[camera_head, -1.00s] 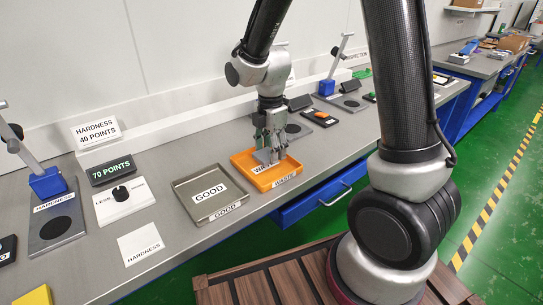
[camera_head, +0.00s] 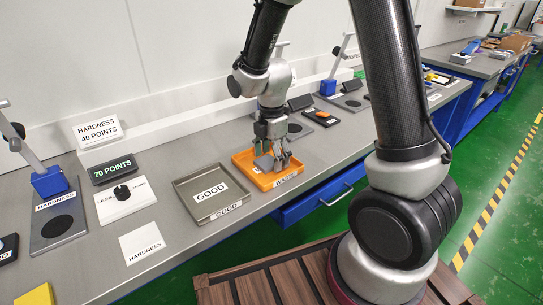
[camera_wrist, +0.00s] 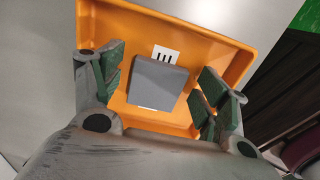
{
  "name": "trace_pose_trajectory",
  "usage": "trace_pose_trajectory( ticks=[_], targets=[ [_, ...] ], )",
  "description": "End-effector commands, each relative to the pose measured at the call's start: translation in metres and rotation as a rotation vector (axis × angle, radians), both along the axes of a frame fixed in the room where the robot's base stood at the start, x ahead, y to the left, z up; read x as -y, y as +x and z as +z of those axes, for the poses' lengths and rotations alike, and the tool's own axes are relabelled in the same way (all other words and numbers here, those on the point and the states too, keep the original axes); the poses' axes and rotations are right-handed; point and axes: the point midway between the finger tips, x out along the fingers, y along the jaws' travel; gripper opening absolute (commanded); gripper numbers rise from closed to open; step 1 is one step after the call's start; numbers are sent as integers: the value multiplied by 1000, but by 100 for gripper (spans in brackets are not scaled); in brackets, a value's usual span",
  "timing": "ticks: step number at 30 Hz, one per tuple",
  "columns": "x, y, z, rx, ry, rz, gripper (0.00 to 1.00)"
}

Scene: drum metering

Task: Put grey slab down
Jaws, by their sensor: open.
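The grey slab (camera_wrist: 157,82) lies in the orange WASTE tray (camera_wrist: 226,46), over part of its white label, in the wrist view. In the head view the slab (camera_head: 264,163) shows partly behind my fingers in the orange tray (camera_head: 290,177). My gripper (camera_wrist: 158,88) is open, with one finger on each side of the slab and a visible gap to each. In the head view my gripper (camera_head: 272,158) is over the tray, its fingers reaching down into it.
The grey GOOD tray (camera_head: 180,185) is just left of the orange tray and is empty. A HARDNESS card (camera_head: 142,242), a dial panel (camera_head: 125,199) and a 70 POINTS display (camera_head: 113,169) are further left. A blue drawer (camera_head: 315,203) is below the bench edge.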

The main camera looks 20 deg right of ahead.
Motion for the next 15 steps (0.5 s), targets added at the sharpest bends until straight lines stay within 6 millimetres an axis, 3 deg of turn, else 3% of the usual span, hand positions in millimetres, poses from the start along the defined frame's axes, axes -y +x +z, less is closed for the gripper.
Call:
trace_pose_trajectory(
  ticks=[5, 15],
  targets=[
    [0, 1, 15, 4, 1, 0, 74],
    [0, 1, 89, 6, 2, 0, 74]
  ],
)
